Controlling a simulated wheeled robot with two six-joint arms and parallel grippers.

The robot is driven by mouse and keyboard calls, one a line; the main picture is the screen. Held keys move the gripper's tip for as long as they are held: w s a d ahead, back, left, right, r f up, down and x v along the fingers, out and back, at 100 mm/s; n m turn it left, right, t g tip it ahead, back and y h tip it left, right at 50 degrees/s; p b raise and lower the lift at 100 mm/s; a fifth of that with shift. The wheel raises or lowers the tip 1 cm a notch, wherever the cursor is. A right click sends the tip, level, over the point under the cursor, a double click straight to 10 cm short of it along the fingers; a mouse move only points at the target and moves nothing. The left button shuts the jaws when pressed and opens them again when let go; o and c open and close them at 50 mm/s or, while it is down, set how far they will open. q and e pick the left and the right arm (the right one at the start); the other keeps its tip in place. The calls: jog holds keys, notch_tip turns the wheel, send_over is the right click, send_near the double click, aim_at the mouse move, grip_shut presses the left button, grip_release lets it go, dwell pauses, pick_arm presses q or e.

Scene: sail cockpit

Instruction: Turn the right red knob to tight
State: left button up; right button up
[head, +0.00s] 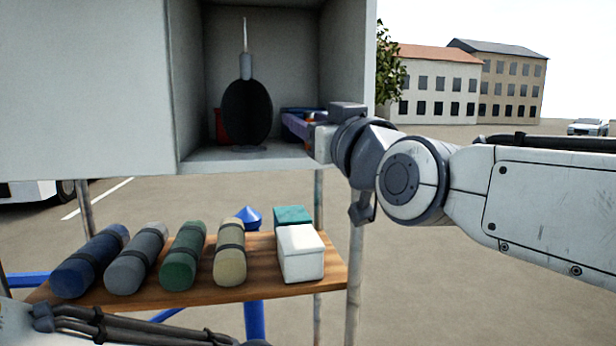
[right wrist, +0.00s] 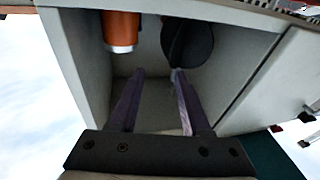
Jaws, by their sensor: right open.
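My right gripper (head: 297,122) reaches into an open grey cabinet (head: 215,160) from the right. In the right wrist view my right gripper (right wrist: 157,76) has its two fingers apart, with nothing visible between them. A round black disc (head: 247,112) with a grey stem and thin rod stands inside, left of the gripper. It also shows in the right wrist view (right wrist: 190,42), beyond the fingertips. A red thing (head: 220,126) is partly hidden behind the disc. An orange-red cylinder (right wrist: 122,28) shows in the right wrist view. I cannot clearly make out which is the right red knob.
Below the cabinet, a wooden shelf (head: 335,275) holds several rolled bundles (head: 183,256), a white box (head: 301,253), a teal box (head: 292,215) and a blue cone (head: 248,217). The cabinet's side walls bound the space around my right gripper.

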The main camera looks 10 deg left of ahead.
notch_tip(320, 180, down, 8)
jog(key=a+g, duration=0.1)
jog(key=g, duration=0.2)
jog(key=shift+s+a+h, duration=0.2)
jog(key=shift+s+h, duration=0.15)
jog(key=shift+h, duration=0.05)
jog(key=shift+f, duration=0.1)
